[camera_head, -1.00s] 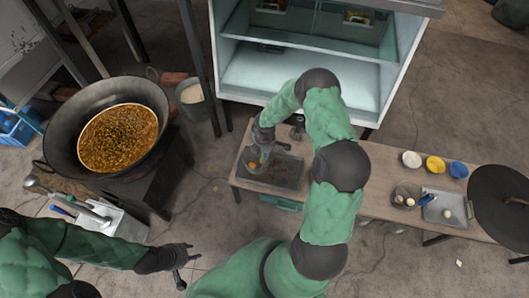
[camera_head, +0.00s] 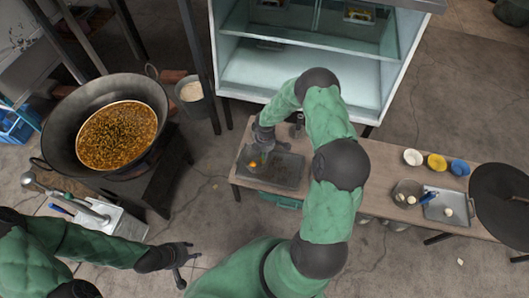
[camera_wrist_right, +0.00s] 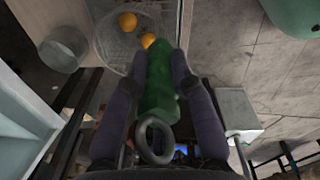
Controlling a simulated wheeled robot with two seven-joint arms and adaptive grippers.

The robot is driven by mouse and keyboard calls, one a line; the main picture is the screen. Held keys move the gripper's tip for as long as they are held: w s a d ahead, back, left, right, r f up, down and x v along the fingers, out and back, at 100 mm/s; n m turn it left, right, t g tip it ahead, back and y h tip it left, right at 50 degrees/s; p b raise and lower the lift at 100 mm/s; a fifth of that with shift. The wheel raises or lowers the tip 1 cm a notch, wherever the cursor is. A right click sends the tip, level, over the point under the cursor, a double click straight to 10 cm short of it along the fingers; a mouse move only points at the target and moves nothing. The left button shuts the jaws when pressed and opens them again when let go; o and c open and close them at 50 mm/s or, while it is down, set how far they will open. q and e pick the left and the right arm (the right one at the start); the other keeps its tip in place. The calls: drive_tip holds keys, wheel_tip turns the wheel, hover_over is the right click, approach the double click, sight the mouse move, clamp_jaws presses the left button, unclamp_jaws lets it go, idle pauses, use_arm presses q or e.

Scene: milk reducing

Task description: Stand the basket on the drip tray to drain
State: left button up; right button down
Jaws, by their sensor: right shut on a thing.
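The basket (camera_wrist_right: 112,45) is a see-through mesh bowl with a green handle (camera_wrist_right: 158,85) that ends in a grey ring. Orange balls (camera_wrist_right: 127,21) lie in it. My right gripper (camera_head: 262,140) is shut on the green handle, with a dark finger on each side in the right wrist view (camera_wrist_right: 165,75). In the head view the basket is over the left part of the grey drip tray (camera_head: 290,172); I cannot tell whether it touches the tray. My left gripper (camera_head: 186,262) is open and empty, low at the left, away from the table.
A large wok (camera_head: 60,120) of orange-brown food stands at the left, with a grey bucket (camera_head: 194,98) beside it. A metal cup (camera_wrist_right: 62,48) stands near the basket. Small bowls (camera_head: 437,162) and a second tray (camera_head: 436,212) are at the right. A glass cabinet (camera_head: 300,75) stands behind.

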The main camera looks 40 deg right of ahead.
drive_tip(key=c, duration=1)
unclamp_jaws()
drive_tip(key=r, duration=1.2)
drive_tip(key=shift+s, duration=0.2)
